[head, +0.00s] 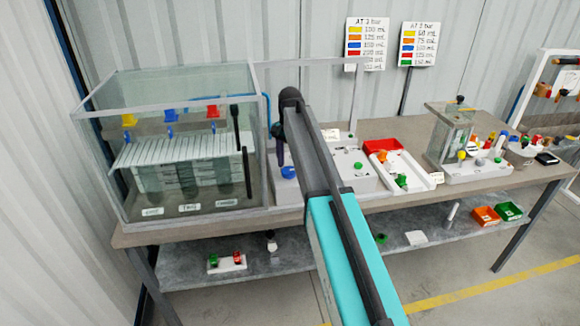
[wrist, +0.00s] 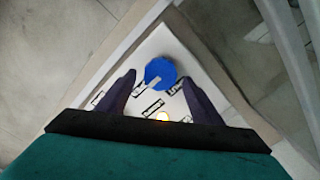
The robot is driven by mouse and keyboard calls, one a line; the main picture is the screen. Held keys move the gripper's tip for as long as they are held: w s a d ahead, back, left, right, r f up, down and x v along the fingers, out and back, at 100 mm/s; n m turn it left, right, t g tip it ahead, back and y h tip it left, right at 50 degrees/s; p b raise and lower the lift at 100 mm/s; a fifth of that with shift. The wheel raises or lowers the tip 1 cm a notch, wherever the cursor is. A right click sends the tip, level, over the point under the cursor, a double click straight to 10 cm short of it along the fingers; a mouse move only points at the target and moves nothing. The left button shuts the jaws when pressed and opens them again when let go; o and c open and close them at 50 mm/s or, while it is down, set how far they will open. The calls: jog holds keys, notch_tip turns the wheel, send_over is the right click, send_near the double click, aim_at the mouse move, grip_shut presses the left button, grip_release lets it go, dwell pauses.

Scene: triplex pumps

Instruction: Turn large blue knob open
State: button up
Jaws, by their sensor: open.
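The large blue knob (wrist: 160,71) sits on a white panel (wrist: 163,42) with black markings. It is round with a pale pointer mark on its lower left side. In the head view the blue knob (head: 289,172) shows beside the glass tank, below my gripper. My gripper (wrist: 160,82) is open, with one dark finger on each side of the knob in the wrist view and a gap on both sides. In the head view my gripper (head: 281,150) points down above the panel. I cannot tell its exact height over the knob.
A glass tank (head: 165,140) stands close to the left of the knob. A grey box with a green button (head: 358,165) and a red tray (head: 382,146) are to the right.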

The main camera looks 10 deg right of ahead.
aim_at(290, 170)
notch_tip(290, 170, up, 13)
jog(key=b, duration=0.3)
dwell(0.5)
jog(key=shift+s, duration=0.1)
